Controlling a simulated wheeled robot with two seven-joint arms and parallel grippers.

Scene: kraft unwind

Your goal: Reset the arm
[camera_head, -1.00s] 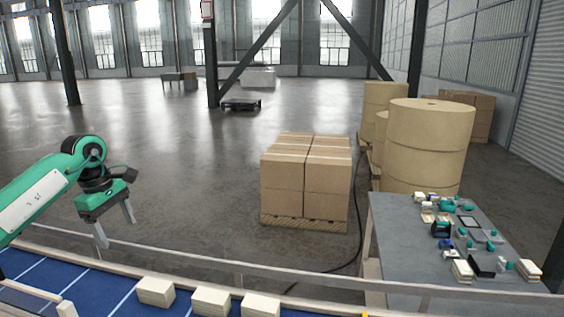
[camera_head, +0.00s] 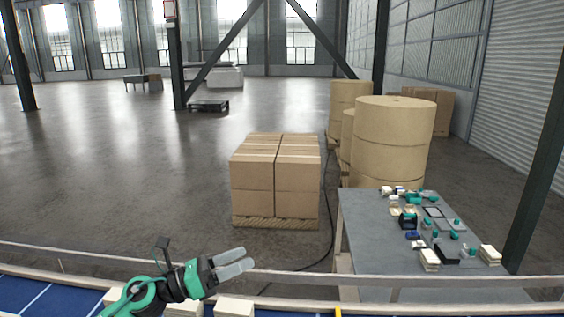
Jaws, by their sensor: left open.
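My left gripper (camera_head: 241,263) shows at the lower middle of the head view, with its grey fingers pointing right. It is open and nothing shows between its fingers. It hangs over the conveyor's rail, above several pale stacked blocks (camera_head: 234,307) on the blue conveyor (camera_head: 60,297). My green arm behind it hides part of the blocks. My right gripper is not in view.
A pale rail (camera_head: 420,282) runs along the conveyor's far side. Beyond it stand a pallet of cartons (camera_head: 275,180), large brown paper rolls (camera_head: 393,140) and a grey table (camera_head: 370,235) with several small parts. Open floor (camera_head: 110,170) lies at the left.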

